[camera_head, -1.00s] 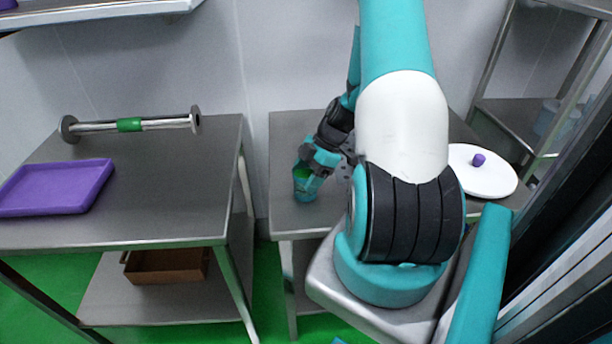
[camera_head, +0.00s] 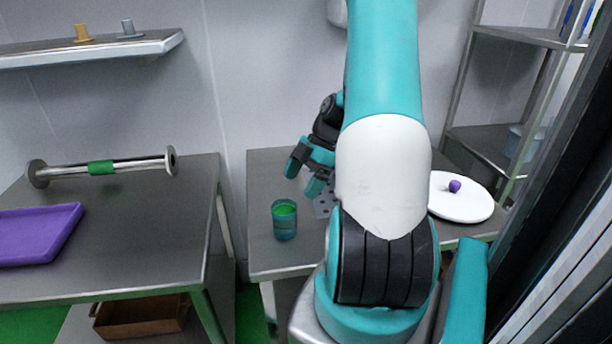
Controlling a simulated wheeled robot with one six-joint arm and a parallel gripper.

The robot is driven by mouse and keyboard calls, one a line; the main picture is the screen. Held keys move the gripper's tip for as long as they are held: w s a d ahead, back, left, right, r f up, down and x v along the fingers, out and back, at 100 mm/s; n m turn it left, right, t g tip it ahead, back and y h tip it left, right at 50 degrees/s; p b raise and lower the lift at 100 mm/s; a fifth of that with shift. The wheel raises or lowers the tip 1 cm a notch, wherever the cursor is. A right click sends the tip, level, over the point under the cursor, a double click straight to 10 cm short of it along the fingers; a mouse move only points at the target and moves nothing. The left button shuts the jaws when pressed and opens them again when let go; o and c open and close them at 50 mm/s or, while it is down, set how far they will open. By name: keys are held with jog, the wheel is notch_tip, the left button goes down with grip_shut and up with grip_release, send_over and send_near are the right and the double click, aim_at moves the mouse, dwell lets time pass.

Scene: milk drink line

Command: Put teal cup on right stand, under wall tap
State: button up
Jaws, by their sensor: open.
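The teal cup (camera_head: 284,222), with green inside, stands upright on the right metal table (camera_head: 262,262), near its left front corner. My gripper (camera_head: 303,177) is open and empty, above and behind the cup, apart from it. A grey perforated plate (camera_head: 323,205) lies just right of the cup, partly hidden by my arm; I cannot tell if it is the stand's top. A pale grey fitting (camera_head: 337,12) on the wall at the top edge is mostly hidden by my arm; I cannot tell if it is the tap.
A white lid (camera_head: 460,206) with a purple knob lies right of my arm. The left table (camera_head: 130,240) carries a purple tray (camera_head: 38,235) and a steel bar (camera_head: 130,165) with a green band. A wall shelf (camera_head: 90,50) holds small fittings. Shelving (camera_head: 490,140) stands at right.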

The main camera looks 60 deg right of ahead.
jog(key=w+a+r+m+g, duration=0.1)
jog(key=w+a+r, duration=0.1)
jog(key=a+r, duration=0.35)
jog(key=w+a+r+g+h, duration=0.1)
jog(key=w+a+r, duration=0.1)
jog(key=a, duration=0.7)
jog(key=w+a+r+m, duration=0.1)
jog(key=w+a+r, duration=0.15)
jog(key=a, duration=0.45)
jog(key=s+a+r+m, duration=0.1)
jog(key=s+a+r, duration=0.1)
jog(key=s+a, duration=0.5)
jog(key=s+a+r+m+g, duration=0.1)
jog(key=s+a+r+m, duration=0.1)
jog(key=s+a, duration=0.5)
jog(key=a+r, duration=0.1)
jog(key=a, duration=0.3)
jog(key=shift+a+r+m+h, duration=0.15)
jog(key=shift+r+m+h, duration=0.05)
jog(key=shift+m+h, duration=0.1)
